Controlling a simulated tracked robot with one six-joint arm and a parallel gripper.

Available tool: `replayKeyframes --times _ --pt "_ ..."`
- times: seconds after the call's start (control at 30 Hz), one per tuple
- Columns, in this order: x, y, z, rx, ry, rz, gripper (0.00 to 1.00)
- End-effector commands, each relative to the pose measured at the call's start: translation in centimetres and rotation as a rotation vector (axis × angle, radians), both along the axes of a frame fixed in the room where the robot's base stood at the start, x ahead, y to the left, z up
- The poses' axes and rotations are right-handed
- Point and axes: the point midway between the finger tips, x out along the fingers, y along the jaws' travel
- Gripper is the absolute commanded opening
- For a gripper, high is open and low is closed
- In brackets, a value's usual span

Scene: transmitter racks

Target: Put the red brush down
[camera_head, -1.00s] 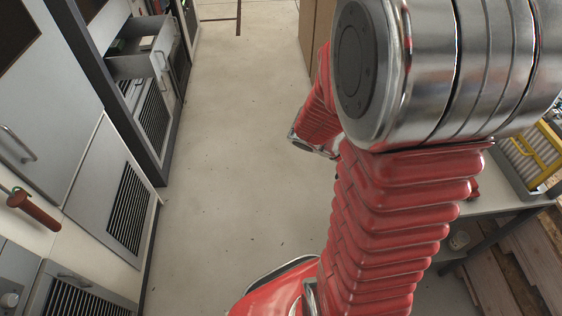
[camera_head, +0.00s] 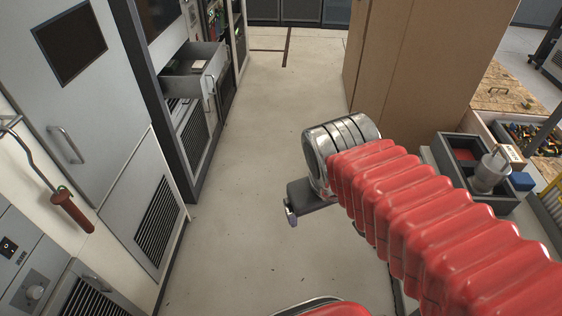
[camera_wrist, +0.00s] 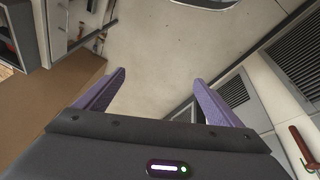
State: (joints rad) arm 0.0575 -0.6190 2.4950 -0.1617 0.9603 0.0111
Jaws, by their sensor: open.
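I cannot make out a red brush for certain in either view. In the head view, a small flat red patch (camera_head: 465,154) shows inside a dark grey divided tray (camera_head: 450,180) on the bench at right; I cannot tell what it is. My gripper (camera_head: 292,216) is over the floor aisle, left of that bench, and mostly hidden behind my wrist.
A crank with a red handle (camera_head: 73,211) hangs on the left wall. An open drawer (camera_head: 200,78) juts into the aisle. A tall brown cardboard-like box (camera_head: 420,70) stands at right. The aisle floor (camera_head: 260,130) is clear.

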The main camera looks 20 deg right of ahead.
Motion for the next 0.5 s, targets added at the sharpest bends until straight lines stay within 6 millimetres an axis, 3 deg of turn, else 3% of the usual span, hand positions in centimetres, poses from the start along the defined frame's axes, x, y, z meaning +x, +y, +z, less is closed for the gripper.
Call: replayKeyframes --times 0.1,0.2,0.5 --pt "0.5 2.8 2.1 0.081 -0.112 0.02 0.88" --pt "0.7 4.2 3.2 0.126 -0.166 0.03 0.88" --pt "0.8 4.9 3.8 0.15 -0.191 0.034 0.88"
